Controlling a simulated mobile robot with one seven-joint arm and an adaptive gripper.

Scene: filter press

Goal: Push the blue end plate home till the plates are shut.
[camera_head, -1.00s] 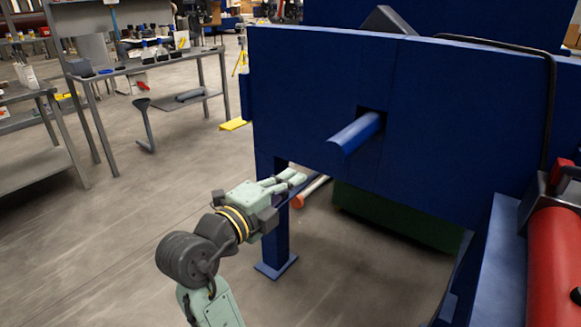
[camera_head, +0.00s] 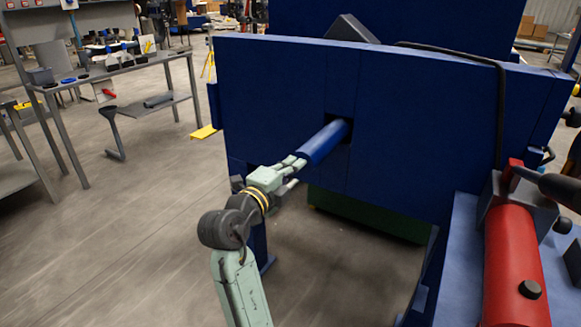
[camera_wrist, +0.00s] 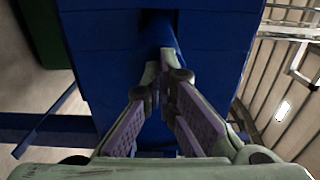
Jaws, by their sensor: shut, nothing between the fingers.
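A large blue plate (camera_head: 270,85) stands upright across the middle of the head view. A blue bar (camera_head: 323,142) sticks out toward me through a square opening in it. My gripper (camera_head: 298,170) is shut with nothing between its fingers. Its fingertips are at the near end of the bar, low and to the left; I cannot tell if they touch it. In the wrist view the fingertips (camera_wrist: 165,75) point at the blue plate (camera_wrist: 105,60), with the bar (camera_wrist: 160,35) behind them. The filter plates do not show clearly, so I cannot tell whether they are shut.
A red cylinder (camera_head: 512,265) lies on a blue frame at the right, with a dark hose (camera_head: 500,110) running over the plate's top. A grey workbench (camera_head: 120,70) stands at the back left. The floor (camera_head: 130,230) on the left is clear.

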